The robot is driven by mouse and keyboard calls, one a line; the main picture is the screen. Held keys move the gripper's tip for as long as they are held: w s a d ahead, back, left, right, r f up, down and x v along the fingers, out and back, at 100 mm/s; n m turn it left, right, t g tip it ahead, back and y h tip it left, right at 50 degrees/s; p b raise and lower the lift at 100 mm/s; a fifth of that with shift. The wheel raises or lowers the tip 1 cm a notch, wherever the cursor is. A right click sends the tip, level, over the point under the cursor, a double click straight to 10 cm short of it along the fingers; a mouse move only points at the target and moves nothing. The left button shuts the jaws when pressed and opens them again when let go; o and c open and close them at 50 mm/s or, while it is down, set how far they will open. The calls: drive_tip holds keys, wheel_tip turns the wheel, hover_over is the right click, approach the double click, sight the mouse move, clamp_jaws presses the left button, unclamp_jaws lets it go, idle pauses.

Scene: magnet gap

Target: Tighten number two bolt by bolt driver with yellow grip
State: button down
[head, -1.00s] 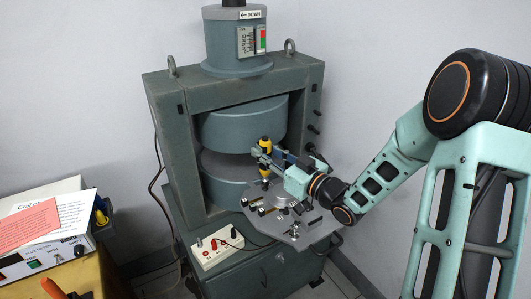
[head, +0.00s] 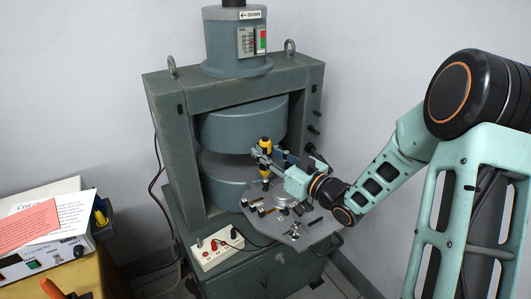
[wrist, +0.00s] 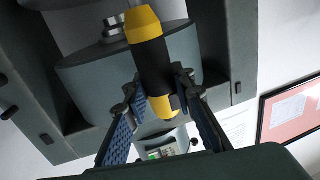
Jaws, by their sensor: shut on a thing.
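The bolt driver with a black and yellow grip (head: 264,147) stands upright above the round grey plate (head: 298,240) at the front of the magnet. In the wrist view, the driver's grip (wrist: 152,52) is held between the two blue-padded fingers of my gripper (wrist: 160,92). My gripper (head: 263,160) is shut on it. Several small dark and brass-coloured parts lie on the plate near the driver's lower end. The driver's tip is too small to make out. I cannot tell which part is the number two bolt.
The grey magnet frame (head: 170,130) with its large round poles stands close behind the driver. A white socket box (head: 215,250) with a cable lies left of the plate. A cream instrument with papers (head: 45,235) stands at the far left.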

sight(266, 138)
drive_tip(key=shift+f+b, duration=0.5)
idle(0.7)
drive_tip(key=shift+s+f, duration=0.1)
drive_tip(key=shift+f, duration=0.05)
idle(2.9)
drive_tip(key=shift+a, duration=0.1)
drive_tip(key=shift+r+p, duration=2.2)
drive_tip(key=shift+r, duration=0.95)
drive_tip(key=shift+r, duration=0.1)
drive_tip(key=shift+r+p, duration=0.65)
drive_tip(key=shift+p, duration=0.5)
drive_tip(key=shift+f, duration=0.1)
drive_tip(key=shift+f+b, duration=0.2)
drive_tip(key=shift+b, duration=0.1)
